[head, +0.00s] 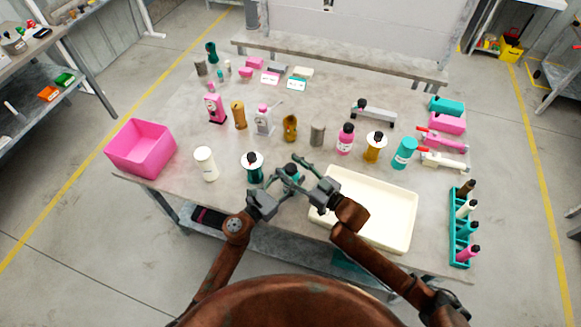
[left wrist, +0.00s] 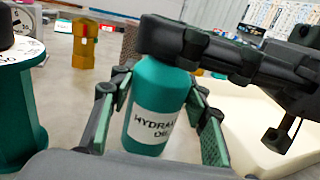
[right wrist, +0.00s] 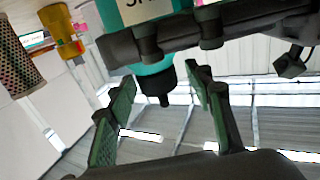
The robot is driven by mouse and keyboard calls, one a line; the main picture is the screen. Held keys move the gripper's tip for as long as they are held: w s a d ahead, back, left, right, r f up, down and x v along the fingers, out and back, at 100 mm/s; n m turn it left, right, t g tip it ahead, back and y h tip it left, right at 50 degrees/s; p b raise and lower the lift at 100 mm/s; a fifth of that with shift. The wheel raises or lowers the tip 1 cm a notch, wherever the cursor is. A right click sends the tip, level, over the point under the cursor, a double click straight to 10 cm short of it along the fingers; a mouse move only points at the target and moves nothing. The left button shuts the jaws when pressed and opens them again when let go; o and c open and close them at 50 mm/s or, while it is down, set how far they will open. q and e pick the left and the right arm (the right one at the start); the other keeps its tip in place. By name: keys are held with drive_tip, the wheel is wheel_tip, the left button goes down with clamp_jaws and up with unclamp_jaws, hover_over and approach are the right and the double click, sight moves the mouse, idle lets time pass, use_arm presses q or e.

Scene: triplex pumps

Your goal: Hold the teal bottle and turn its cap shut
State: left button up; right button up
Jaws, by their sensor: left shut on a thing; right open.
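The teal bottle (head: 291,178) with a hydraulic oil label stands near the table's front edge, partly hidden by my grippers. In the left wrist view the bottle (left wrist: 150,128) is between the pads of my left gripper (left wrist: 155,88), which is shut on its body. My right gripper (head: 298,170) comes from the right at the bottle's top and is open. In the right wrist view, which is upside down, the black cap (right wrist: 153,86) sits on the bottle between the open right fingers (right wrist: 163,88).
A cream tray (head: 402,238) lies close on the right. A pink bin (head: 140,150) is at far left.

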wheel_tip(320, 180, up, 10)
idle(0.5)
drive_tip(key=shift+f, duration=0.1)
drive_tip(key=shift+n+g+y, duration=0.5)
drive_tip(key=shift+g, duration=0.3)
drive_tip(key=w+f, duration=0.2)
drive_tip(key=f, duration=0.1)
drive_tip(key=shift+w+f, duration=0.2)
drive_tip(key=shift+w, duration=0.15)
drive_tip(key=w+d+f+g+y, duration=0.1)
drive_tip(key=w+d+f, duration=0.2)
drive_tip(key=w+d, duration=0.3)
drive_tip(key=n+g+y, duration=0.3)
drive_tip(key=n+g, duration=0.3)
drive_tip(key=g, duration=0.2)
approach(291, 167)
drive_tip(key=a, duration=0.6)
drive_tip(key=w+a, duration=0.1)
drive_tip(key=a, duration=0.3)
drive_tip(key=shift+f, duration=0.15)
drive_tip(key=c, duration=1.2)
